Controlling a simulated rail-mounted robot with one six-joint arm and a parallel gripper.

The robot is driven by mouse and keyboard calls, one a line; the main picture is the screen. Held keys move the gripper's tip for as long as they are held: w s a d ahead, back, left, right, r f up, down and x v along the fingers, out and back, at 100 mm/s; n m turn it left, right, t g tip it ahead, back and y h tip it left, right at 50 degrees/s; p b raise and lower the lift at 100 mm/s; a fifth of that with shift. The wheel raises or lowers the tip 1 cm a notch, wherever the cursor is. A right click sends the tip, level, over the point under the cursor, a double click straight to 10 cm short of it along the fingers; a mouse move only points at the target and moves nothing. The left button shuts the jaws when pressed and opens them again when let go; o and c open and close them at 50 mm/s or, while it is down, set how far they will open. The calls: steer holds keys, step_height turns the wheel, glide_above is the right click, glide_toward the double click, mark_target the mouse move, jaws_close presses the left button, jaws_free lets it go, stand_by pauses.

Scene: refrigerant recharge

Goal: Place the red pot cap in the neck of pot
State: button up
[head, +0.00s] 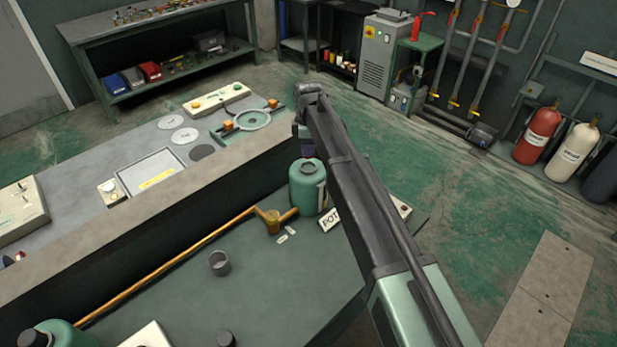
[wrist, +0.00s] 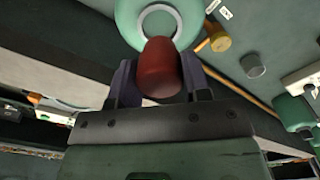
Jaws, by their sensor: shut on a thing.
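The pot (head: 306,187) is a green, rounded vessel standing on the lower bench beside a label reading "POT". In the wrist view its pale ring-shaped top (wrist: 146,22) shows at the top of the picture. My gripper (wrist: 160,75) is shut on the red pot cap (wrist: 160,68), which sits between the two dark fingers. The cap overlaps the near edge of the pot's ring in the wrist view. I cannot tell whether it touches the pot. In the head view my arm hides most of the gripper and the cap, just above the pot.
A brass pipe with a fitting (head: 270,218) runs along the lower bench left of the pot. A small grey cup (head: 219,263) and another green vessel (head: 55,335) stand nearer. The raised grey bench (head: 230,165) lies behind the pot. Gas cylinders (head: 538,135) stand far right.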

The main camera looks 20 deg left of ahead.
mark_target(308, 158)
step_height(308, 158, down, 6)
steer(key=b, duration=0.4)
steer(key=shift+r, duration=0.3)
steer(key=shift+c, duration=0.4)
steer(key=shift+f, duration=0.2)
steer(key=o, duration=1)
step_height(308, 158, up, 13)
steer(key=p, duration=1.2)
steer(key=shift+f, duration=0.25)
